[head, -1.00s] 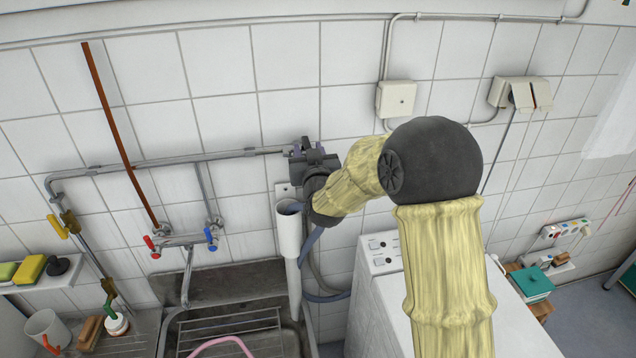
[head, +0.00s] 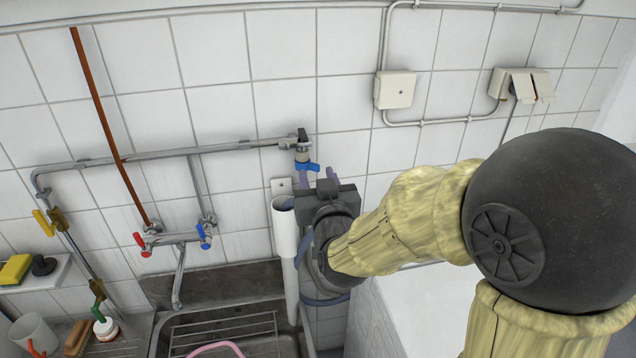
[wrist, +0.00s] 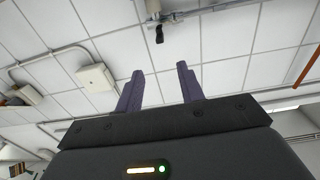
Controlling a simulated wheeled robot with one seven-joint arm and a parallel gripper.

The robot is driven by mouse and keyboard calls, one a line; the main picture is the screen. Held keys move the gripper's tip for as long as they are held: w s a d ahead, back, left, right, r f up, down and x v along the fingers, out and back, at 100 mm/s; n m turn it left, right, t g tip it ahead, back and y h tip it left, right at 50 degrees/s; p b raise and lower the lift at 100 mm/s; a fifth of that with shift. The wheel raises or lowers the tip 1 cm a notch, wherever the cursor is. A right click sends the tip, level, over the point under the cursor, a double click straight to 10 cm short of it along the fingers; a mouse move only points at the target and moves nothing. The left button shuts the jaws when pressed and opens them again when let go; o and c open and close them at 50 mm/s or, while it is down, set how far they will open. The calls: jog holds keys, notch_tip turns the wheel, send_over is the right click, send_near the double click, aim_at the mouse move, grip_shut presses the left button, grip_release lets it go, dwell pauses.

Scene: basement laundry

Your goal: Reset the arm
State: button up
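My gripper (head: 319,177) is dark with two purple fingers, in front of the tiled wall in the head view. In the wrist view my gripper (wrist: 158,76) has its fingers spread apart with only tiles between them. It is open and empty. A pipe valve with a blue handle (head: 308,167) sits just above the fingertips in the head view. A pipe fitting with a black end (wrist: 159,33) shows beyond the fingertips in the wrist view, apart from them. The arm is bent, and its large black joint fills the right side of the head view.
A white drain pipe (head: 286,228) stands left of my gripper. A sink (head: 175,335) and a mixer tap (head: 178,239) are at lower left. A white appliance (head: 425,305) stands below the arm. Wall boxes (head: 395,90) and piping run along the tiles.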

jog(key=shift+f, duration=0.1)
jog(key=s+d+f+m+g+h, duration=0.1)
jog(key=s+d+f+g+h, duration=0.1)
jog(key=s+d+f+g, duration=0.45)
jog(key=s+d+f+m+g+h, duration=0.1)
jog(key=s+d+f+g+h, duration=0.2)
jog(key=d+f, duration=0.55)
jog(key=s+d+f+m+g, duration=0.1)
jog(key=s+d+f+g, duration=0.2)
jog(key=s, duration=0.5)
jog(key=shift+d+f+g, duration=0.2)
jog(key=shift+d+g, duration=0.5)
jog(key=shift+g, duration=0.45)
